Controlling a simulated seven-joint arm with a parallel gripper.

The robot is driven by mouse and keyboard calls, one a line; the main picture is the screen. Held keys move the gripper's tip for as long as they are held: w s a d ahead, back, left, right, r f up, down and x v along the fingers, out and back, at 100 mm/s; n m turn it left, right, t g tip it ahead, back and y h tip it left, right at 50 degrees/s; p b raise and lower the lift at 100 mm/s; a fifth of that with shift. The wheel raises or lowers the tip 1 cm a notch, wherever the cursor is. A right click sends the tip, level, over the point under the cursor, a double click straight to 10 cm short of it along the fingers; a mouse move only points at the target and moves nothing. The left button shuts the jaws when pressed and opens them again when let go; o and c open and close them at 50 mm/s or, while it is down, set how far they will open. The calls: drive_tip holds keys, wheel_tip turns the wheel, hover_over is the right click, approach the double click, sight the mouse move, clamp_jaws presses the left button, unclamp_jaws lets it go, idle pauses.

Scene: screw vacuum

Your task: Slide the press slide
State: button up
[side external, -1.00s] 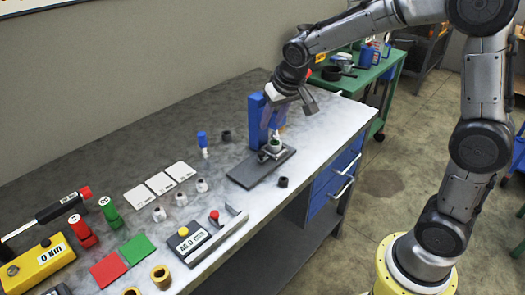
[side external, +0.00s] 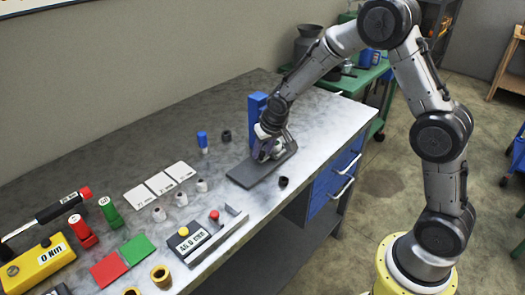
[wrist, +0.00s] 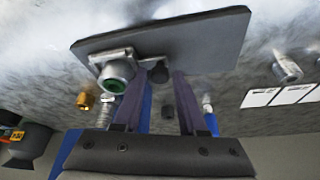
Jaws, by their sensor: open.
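The press stands near the right end of the bench, with a blue column (side external: 257,112) and a dark base plate (side external: 248,178). In the wrist view the base plate (wrist: 190,32) carries a metal clamp block, with a round green-centred part (wrist: 117,72) at its left. My gripper (side external: 264,156) is low over the plate, in front of the column. In the wrist view my gripper (wrist: 159,74) is open, its two fingers on either side of a small black knob (wrist: 158,74) by the clamp. I cannot tell whether they touch it. The slide itself is not clearly distinguishable.
A small black ring (side external: 283,182) lies right of the plate near the bench edge. A blue-capped bottle (side external: 202,140) and another dark ring (side external: 226,136) stand to the left. White cards (side external: 160,183) and a box with a red button (side external: 188,238) are further left.

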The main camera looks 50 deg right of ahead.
drive_tip(key=shift+w+f, duration=0.1)
drive_tip(key=shift+f, duration=0.15)
clamp_jaws()
idle(1.4)
